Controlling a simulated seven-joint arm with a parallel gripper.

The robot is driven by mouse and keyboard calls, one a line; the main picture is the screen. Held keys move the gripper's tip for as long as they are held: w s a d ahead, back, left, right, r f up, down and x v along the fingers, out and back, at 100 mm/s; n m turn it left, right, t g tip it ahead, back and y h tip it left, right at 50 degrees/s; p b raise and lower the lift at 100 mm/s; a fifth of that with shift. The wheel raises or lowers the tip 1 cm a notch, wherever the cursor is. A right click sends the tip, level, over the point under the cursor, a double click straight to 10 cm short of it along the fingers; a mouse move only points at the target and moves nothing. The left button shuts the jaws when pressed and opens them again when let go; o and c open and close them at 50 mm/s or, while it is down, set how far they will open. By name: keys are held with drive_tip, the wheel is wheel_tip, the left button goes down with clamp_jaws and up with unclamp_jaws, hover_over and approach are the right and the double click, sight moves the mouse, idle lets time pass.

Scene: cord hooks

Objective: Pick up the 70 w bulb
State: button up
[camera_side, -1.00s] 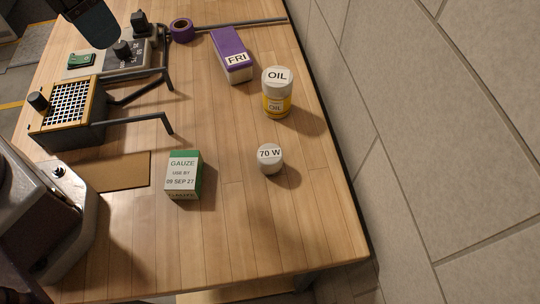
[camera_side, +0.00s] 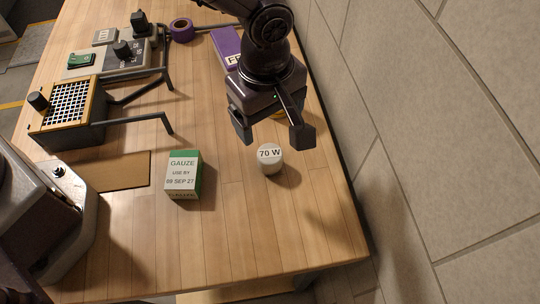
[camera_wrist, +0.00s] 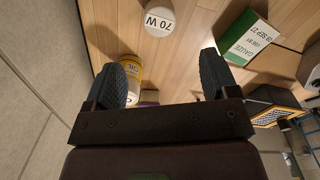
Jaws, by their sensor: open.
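The 70 w bulb (camera_side: 269,160) is a small white rounded thing with "70 W" on its top. It stands on the wooden table, right of the gauze box. In the wrist view the bulb (camera_wrist: 159,19) shows at the top edge, beyond my fingertips. My gripper (camera_side: 272,136) is open and empty, with its fingers spread. In the side view it appears just behind and above the bulb, not touching it. In the wrist view my gripper (camera_wrist: 160,75) has both fingers apart, with nothing between them but table and part of the oil bottle.
A green and white gauze box (camera_side: 183,174) stands left of the bulb. The oil bottle (camera_wrist: 131,72) is mostly hidden behind my gripper in the side view. A purple box (camera_side: 226,45) and hooked bars (camera_side: 150,118) are farther back. Table in front of the bulb is clear.

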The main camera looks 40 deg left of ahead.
sight(270, 154)
wheel_tip(270, 154, down, 12)
drive_tip(key=shift+w+d+f, duration=0.1)
drive_tip(key=shift+w+f, duration=0.05)
idle(0.4)
drive_tip(key=shift+c, duration=0.2)
drive_tip(key=c, duration=1)
